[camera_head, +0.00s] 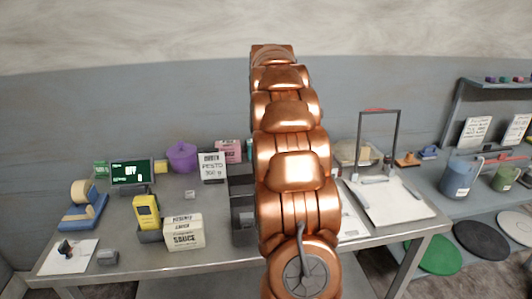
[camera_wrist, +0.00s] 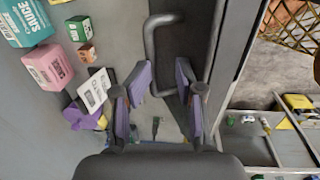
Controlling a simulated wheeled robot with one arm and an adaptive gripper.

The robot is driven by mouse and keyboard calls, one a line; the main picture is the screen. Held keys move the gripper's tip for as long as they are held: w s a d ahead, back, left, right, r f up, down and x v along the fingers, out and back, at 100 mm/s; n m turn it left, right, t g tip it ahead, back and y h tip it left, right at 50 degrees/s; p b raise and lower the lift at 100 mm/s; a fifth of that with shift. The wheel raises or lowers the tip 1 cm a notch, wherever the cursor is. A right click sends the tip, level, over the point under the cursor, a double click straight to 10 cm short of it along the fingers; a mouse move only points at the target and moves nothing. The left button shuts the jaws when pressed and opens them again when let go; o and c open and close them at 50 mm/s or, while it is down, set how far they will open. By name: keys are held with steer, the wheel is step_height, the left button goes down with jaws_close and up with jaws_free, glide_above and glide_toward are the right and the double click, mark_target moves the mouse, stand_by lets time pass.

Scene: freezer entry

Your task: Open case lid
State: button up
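In the wrist view a grey bent bar handle (camera_wrist: 149,45) stands out from a dark grey panel (camera_wrist: 206,45), which may be the case lid. My gripper (camera_wrist: 164,80) is open, with its purple-padded fingers apart. The near end of the handle shows between the fingertips. I cannot tell whether either finger touches it. In the head view my copper arm covers the middle of the bench and hides the gripper and handle. The case as a whole cannot be made out.
Right of my arm are a clipboard-like white board (camera_head: 392,203) and an upright frame (camera_head: 380,111). A wire basket (camera_wrist: 297,25) is at the wrist view's upper right.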

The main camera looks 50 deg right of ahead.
step_height(320, 180, up, 9)
steer(key=p, duration=0.4)
steer(key=shift+w+d, duration=0.3)
steer(key=shift+w, duration=0.05)
stand_by(0.8)
stand_by(0.5)
